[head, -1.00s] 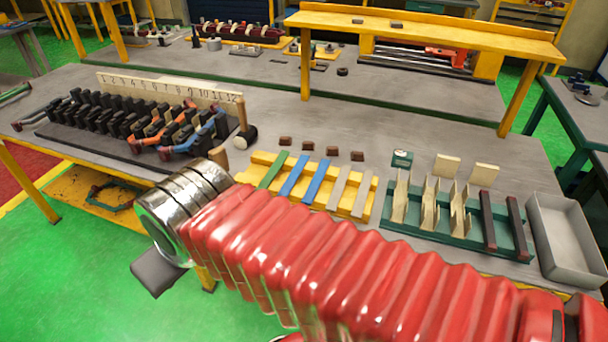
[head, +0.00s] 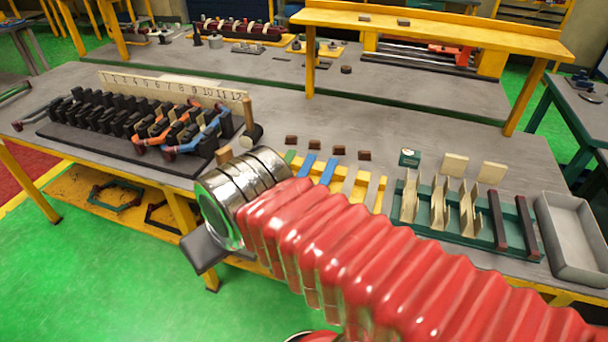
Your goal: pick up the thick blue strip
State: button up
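Two blue strips lie side by side in a yellow rack (head: 360,206) on the bench: a left blue strip (head: 308,163) and a right blue strip (head: 328,172). Their near ends are hidden behind my arm. I cannot tell which is thicker. A green strip (head: 290,156) lies left of them, and two grey strips (head: 349,181) lie to the right. My red sleeved arm crosses in front of the rack. At its steel wrist, a dark block of my gripper (head: 205,249) hangs before the bench's front edge, apart from the strips. Its fingertips cannot be made out.
A slotted black stator (head: 125,130) with orange and blue coils stands left of the rack, before a numbered board (head: 170,87). Small brown blocks (head: 314,145) lie behind the rack. A green tray (head: 400,215) and a grey bin (head: 575,240) stand at the right.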

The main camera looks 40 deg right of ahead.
aim_at(305, 169)
jog(key=u, duration=0.05)
jog(key=i, duration=1)
jog(key=z, duration=0.1)
